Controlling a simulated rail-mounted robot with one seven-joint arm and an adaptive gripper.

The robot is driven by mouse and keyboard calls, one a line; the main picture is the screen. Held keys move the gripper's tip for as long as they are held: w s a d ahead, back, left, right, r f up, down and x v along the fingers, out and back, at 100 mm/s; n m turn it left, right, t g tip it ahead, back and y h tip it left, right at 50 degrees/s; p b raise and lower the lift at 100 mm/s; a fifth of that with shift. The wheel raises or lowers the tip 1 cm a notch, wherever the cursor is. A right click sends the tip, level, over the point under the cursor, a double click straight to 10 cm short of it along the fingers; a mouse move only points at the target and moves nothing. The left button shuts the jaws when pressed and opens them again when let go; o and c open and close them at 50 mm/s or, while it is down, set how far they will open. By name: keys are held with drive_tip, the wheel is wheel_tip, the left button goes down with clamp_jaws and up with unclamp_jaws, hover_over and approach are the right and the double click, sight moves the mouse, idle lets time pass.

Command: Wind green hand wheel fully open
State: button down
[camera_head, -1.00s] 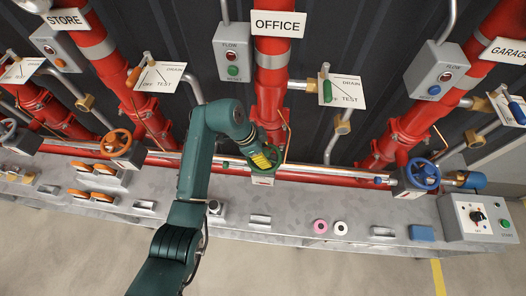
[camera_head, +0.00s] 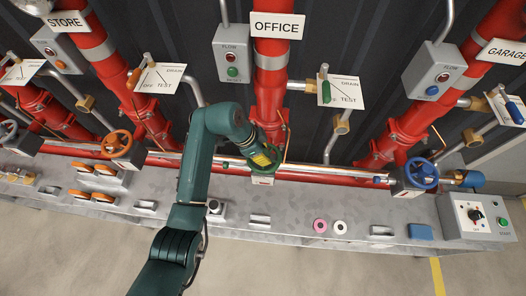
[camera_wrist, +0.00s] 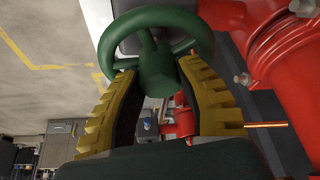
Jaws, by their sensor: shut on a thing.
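The green hand wheel (camera_head: 268,160) sits on the red pipe below the OFFICE sign. In the wrist view the wheel (camera_wrist: 155,62) fills the upper middle, with its rim, spokes and round hub showing. My gripper (camera_head: 262,158) reaches the wheel from the upper left. Its yellow ribbed fingers also show in the wrist view (camera_wrist: 158,75), one on each side of the hub, with their tips at the wheel. The gripper is shut on the wheel. In the head view my gripper hides part of the wheel.
An orange hand wheel (camera_head: 116,144) stands to the left and a blue hand wheel (camera_head: 421,174) to the right. A lever with a green handle (camera_head: 325,91) is at the DRAIN/TEST plate. A grey control box (camera_head: 475,215) stands on the bench's right end.

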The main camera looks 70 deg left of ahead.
drive_tip(key=n+y+p, duration=0.1)
drive_tip(key=n+p, duration=0.2)
drive_tip(key=n+y+p, duration=0.1)
drive_tip(key=n+p, duration=0.1)
drive_tip(key=n, duration=0.1)
drive_tip(key=shift+d+r+g+p, duration=0.1)
drive_tip(key=shift+d+g+p, duration=0.1)
drive_tip(key=shift+g+p, duration=0.15)
drive_tip(key=shift+f+n+y, duration=0.3)
drive_tip(key=shift+n, duration=0.3)
drive_tip(key=shift+r+n+g+y+p, duration=0.3)
drive_tip(key=shift+n+p, duration=0.4)
drive_tip(key=shift+p, duration=0.4)
drive_tip(key=shift+d+n+g+y+p, duration=0.1)
drive_tip(key=shift+n+g+y+p, duration=0.2)
drive_tip(key=shift+n+p, duration=0.75)
drive_tip(key=n+g+p, duration=0.1)
drive_tip(key=n, duration=0.2)
drive_tip(key=shift+w+f+y, duration=0.1)
drive_tip(key=shift+y, duration=0.2)
drive_tip(key=shift+f+n, duration=0.2)
drive_tip(key=shift+n, duration=0.55)
